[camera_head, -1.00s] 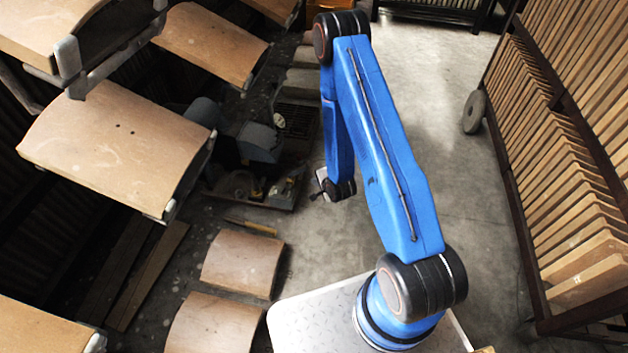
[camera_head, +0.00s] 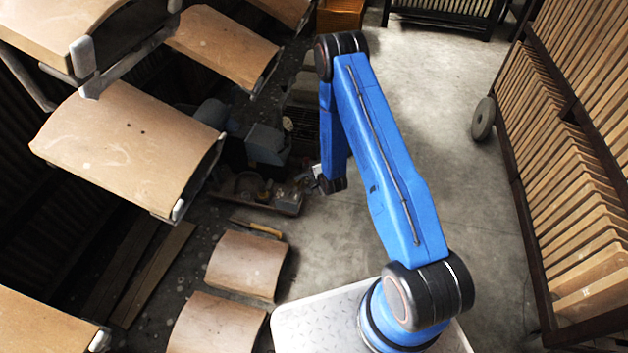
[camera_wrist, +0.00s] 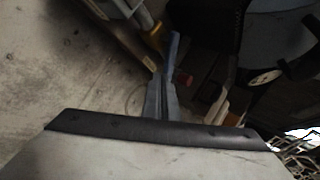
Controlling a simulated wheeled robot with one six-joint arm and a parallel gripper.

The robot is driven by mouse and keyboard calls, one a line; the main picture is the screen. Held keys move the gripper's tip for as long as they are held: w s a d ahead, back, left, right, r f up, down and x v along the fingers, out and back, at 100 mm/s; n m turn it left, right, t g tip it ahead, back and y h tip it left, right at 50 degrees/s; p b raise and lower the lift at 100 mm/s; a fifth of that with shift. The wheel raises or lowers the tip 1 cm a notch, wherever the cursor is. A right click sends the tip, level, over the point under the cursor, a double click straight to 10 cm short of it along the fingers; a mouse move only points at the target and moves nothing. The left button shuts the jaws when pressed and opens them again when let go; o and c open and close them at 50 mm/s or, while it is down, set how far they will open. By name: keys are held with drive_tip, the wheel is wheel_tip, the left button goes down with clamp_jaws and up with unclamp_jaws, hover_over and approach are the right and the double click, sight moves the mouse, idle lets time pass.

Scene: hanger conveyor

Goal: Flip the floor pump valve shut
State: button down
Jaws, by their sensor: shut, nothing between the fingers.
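The floor pump (camera_head: 266,145), a blue-grey machine, stands on the floor left of my arm in the head view. A shallow tray (camera_head: 284,207) with small parts lies in front of it. I cannot make out the valve clearly in the head view. My gripper (camera_head: 316,172) hangs low just right of the pump and tray, partly hidden by my wrist. In the wrist view my gripper (camera_wrist: 168,60) shows two thin blue-grey fingers together, with nothing between them. A small yellow part (camera_wrist: 155,37) lies just beyond the fingertips; I cannot tell whether it is the valve or whether they touch.
Curved wooden panels (camera_head: 130,140) hang at the left, and more panels (camera_head: 246,265) lie low in front of the tray. A wooden-handled tool (camera_head: 258,228) lies by the tray. A wheeled rack (camera_head: 565,180) stands at the right. The concrete floor (camera_head: 430,120) between is clear.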

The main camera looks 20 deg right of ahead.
drive_tip(key=shift+w+d+n+y, duration=0.15)
drive_tip(key=shift+w+n+y, duration=0.1)
drive_tip(key=shift+n+y, duration=0.2)
idle(0.3)
drive_tip(key=w+n+y, duration=0.1)
drive_tip(key=w+n+g+y, duration=0.1)
drive_tip(key=n, duration=0.1)
drive_tip(key=w+n+g+y, duration=0.1)
drive_tip(key=n, duration=0.1)
drive_tip(key=shift+w+d+y, duration=0.2)
drive_tip(key=shift+d+y, duration=0.05)
drive_tip(key=shift+y, duration=0.1)
drive_tip(key=shift+w+a, duration=0.15)
drive_tip(key=shift+w, duration=0.55)
drive_tip(key=shift+s+a, duration=0.1)
drive_tip(key=shift+s+a, duration=0.3)
drive_tip(key=shift+s, duration=0.3)
